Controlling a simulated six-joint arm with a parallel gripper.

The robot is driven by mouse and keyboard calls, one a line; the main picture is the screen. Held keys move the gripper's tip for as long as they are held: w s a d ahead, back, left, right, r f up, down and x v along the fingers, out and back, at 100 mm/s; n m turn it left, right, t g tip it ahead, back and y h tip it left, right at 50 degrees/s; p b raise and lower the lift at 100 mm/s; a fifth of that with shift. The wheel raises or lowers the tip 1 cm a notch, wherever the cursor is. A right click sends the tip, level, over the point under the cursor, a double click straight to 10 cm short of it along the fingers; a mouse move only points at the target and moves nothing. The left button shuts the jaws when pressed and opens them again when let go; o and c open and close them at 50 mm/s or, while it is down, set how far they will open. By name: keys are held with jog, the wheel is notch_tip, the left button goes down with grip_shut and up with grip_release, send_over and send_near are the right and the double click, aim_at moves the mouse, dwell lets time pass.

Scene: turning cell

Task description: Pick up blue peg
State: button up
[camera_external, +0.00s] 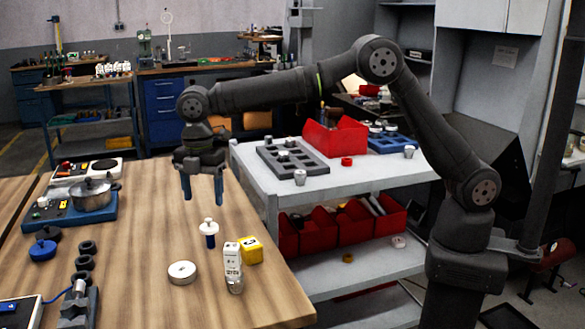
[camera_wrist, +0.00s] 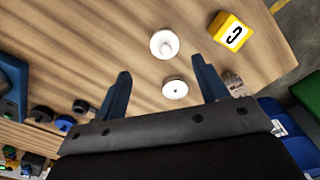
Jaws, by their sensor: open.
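The blue peg (camera_external: 210,240) stands upright on the wooden table, with a white collar and knob on top. In the wrist view, the peg's white top (camera_wrist: 164,43) shows from above, and its blue shaft is hidden. My gripper (camera_external: 203,202) points down above the table with its two blue fingers spread and nothing between them. It is above the peg, apart from it. In the wrist view the fingers of my gripper (camera_wrist: 160,66) stand either side of the peg's line.
A white disc with a hole (camera_external: 183,273) lies close to the peg. A yellow block (camera_external: 251,250) and a white bottle-like item (camera_external: 233,268) stand to its right. Black rings (camera_external: 86,262) and a pot (camera_external: 91,194) are at left.

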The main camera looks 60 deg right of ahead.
aim_at(208, 219)
notch_tip(208, 219, down, 2)
jog(key=shift+s+f, duration=0.2)
jog(key=shift+f, duration=1.2)
jog(key=shift+s+f, duration=0.2)
jog(key=shift+f, duration=1.15)
